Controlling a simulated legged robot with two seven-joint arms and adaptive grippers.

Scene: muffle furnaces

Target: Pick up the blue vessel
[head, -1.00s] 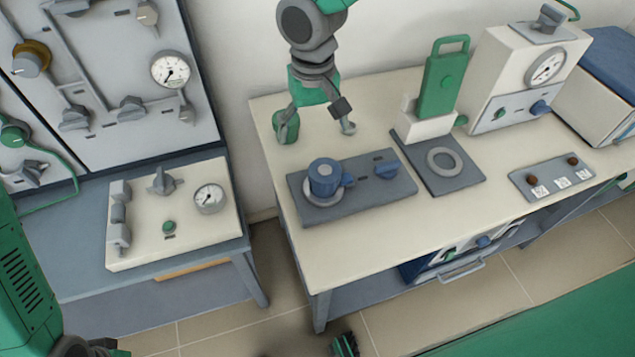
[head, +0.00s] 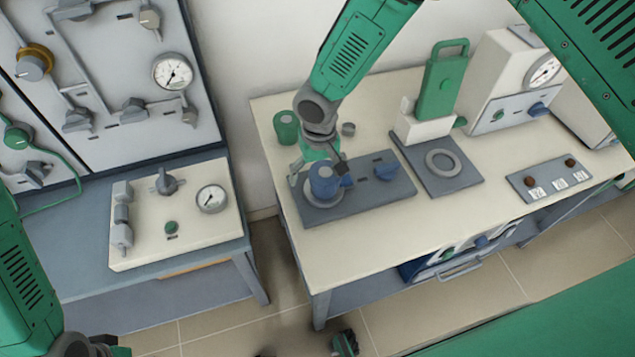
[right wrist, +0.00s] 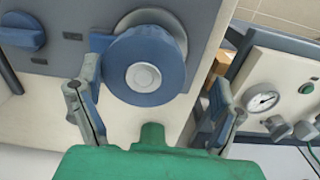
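The blue vessel (head: 324,183) stands upright in a grey ring on a dark grey plate (head: 370,202) on the cream-topped table. My right gripper (head: 319,172) is just behind it, reaching down over the table. In the right wrist view the vessel (right wrist: 142,62) shows its round blue top with a pale centre. There the fingers of the right gripper (right wrist: 155,110) are spread wide, and the vessel lies ahead of the gap between them. I see no clear contact. My left arm shows at the lower left, but its gripper is not clearly visible.
A blue knob (head: 386,168) sits on the same plate. To the right are a green-handled device (head: 440,85) and a button panel (head: 550,178). The table's front strip is clear.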

